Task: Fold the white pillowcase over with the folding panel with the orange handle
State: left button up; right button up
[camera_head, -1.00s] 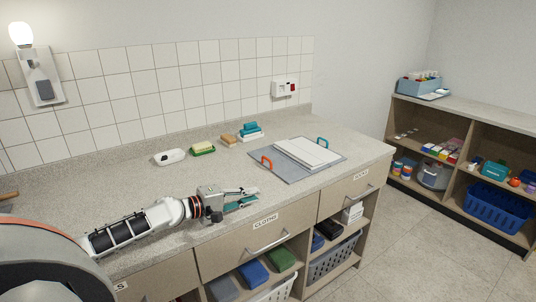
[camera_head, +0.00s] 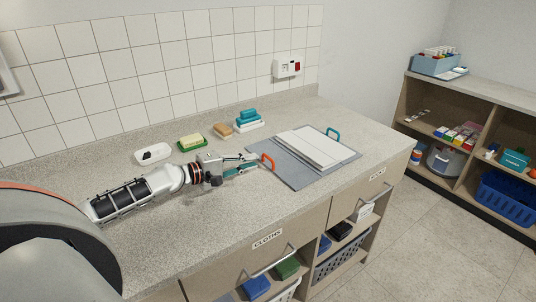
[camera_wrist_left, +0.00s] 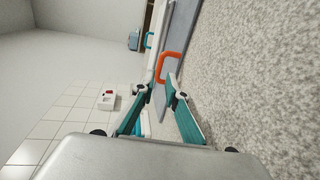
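The white pillowcase (camera_head: 310,147) lies flat on a grey folding board (camera_head: 298,180) on the counter. The orange handle (camera_head: 268,162) stands up at the board's left edge, and a teal handle (camera_head: 333,133) stands at its far right edge. My left gripper (camera_head: 257,163) is low over the counter at the orange handle. In the left wrist view, its two teal fingers (camera_wrist_left: 158,88) are spread apart, and the orange handle (camera_wrist_left: 173,66) shows at and just beyond their tips. I cannot tell whether they touch it. My right gripper is not in view.
A white dish (camera_head: 153,153), a yellow sponge in a green tray (camera_head: 192,142), a tan block (camera_head: 222,130) and a teal-and-white stack (camera_head: 248,121) stand along the back. The counter in front of the board is clear. A shelf unit (camera_head: 470,95) stands at the right.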

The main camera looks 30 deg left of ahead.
aim_at(267, 157)
pick_arm(q)
jog(key=shift+w+d, duration=0.35)
jog(key=shift+w, duration=0.15)
jog(key=shift+p+x, duration=0.65)
jog(key=shift+x, duration=2.5)
jog(key=shift+f, duration=0.1)
grip_shut()
jog(key=shift+w, duration=0.15)
